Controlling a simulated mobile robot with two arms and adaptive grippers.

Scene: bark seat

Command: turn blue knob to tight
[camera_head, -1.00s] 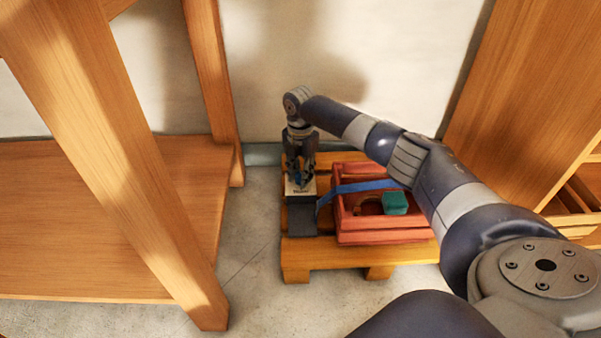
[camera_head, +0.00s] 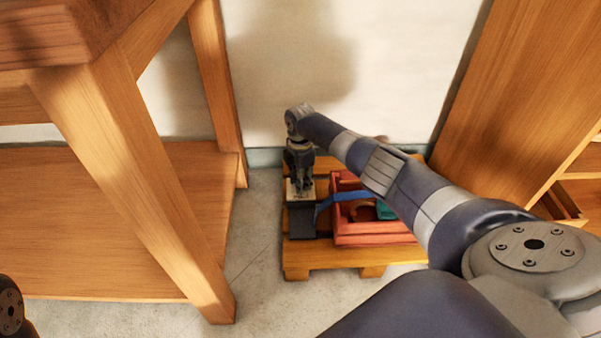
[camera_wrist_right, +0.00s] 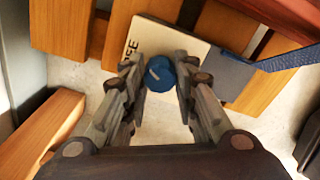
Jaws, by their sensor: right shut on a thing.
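The blue knob (camera_wrist_right: 160,74) shows in the right wrist view, on a pale plate (camera_wrist_right: 150,40) with partly hidden dark lettering. My right gripper (camera_wrist_right: 158,80) has its two fingers on either side of the knob and is shut on it. In the head view my right gripper (camera_head: 300,185) points down over the pale plate (camera_head: 293,194) of a dark box (camera_head: 302,222). The gripper largely hides the knob there. A dark piece at the lower left edge of the head view may be part of my left arm; its gripper is not in view.
A blue strap (camera_head: 340,199) runs from the box to a red crate (camera_head: 375,237) holding a teal item (camera_head: 386,210). Both stand on a wooden pallet (camera_head: 330,257). A wooden table leg (camera_head: 150,190) is at left, a wooden cabinet (camera_head: 510,90) at right, a wall behind.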

